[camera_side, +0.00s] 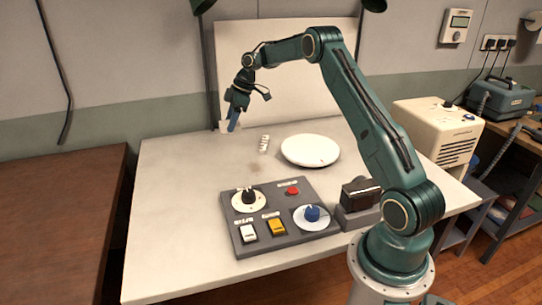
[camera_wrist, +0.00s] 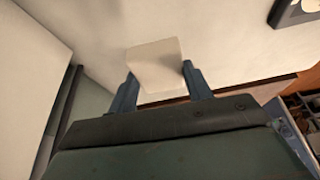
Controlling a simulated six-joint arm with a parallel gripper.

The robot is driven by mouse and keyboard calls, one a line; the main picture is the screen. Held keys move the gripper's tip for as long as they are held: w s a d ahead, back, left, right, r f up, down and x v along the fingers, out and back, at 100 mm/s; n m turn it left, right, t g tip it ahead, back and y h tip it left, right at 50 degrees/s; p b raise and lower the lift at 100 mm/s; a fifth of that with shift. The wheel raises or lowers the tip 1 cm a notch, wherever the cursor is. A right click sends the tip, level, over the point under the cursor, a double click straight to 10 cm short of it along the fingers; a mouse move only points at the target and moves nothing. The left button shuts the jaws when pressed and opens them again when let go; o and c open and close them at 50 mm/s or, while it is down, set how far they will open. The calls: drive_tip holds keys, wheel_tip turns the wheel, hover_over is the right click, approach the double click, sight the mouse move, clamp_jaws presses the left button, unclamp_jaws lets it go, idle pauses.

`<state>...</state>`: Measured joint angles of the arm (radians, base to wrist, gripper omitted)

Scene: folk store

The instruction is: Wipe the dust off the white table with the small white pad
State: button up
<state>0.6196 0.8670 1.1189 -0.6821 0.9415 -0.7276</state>
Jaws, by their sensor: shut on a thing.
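The small white pad (camera_wrist: 157,66) sits between the two blue fingers of my gripper (camera_wrist: 160,84) in the wrist view, and the gripper is shut on it. In the side view my gripper (camera_side: 234,124) points down at the back left of the white table (camera_side: 165,205), close to the back edge. The pad is a small pale patch (camera_side: 225,127) there. I cannot tell whether it touches the tabletop. A faint brown smudge (camera_side: 252,168), perhaps dust, shows on the table between the pad and the control panel.
A grey control panel (camera_side: 236,224) with knobs and buttons lies at the front middle. A round white disc (camera_side: 310,150) and a small white coiled thing (camera_side: 264,143) are behind it. A black box (camera_side: 361,195) stands at right. A white board (camera_side: 290,85) rises behind. The table's left side is clear.

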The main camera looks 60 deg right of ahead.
drive_tip(key=shift+s, duration=0.1)
drive_tip(key=s+a+f+n+g+y, duration=0.1)
drive_tip(key=s+a+n, duration=0.2)
drive_tip(key=s, duration=0.4)
drive_tip(key=s+a+f+n+g, duration=0.1)
drive_tip(key=s+a+n+g, duration=0.1)
drive_tip(key=s+a+n, duration=0.2)
drive_tip(key=s+n, duration=0.2)
drive_tip(key=s, duration=0.2)
drive_tip(key=shift+y, duration=0.4)
drive_tip(key=shift+s+a+f, duration=0.1)
drive_tip(key=shift+f, duration=0.05)
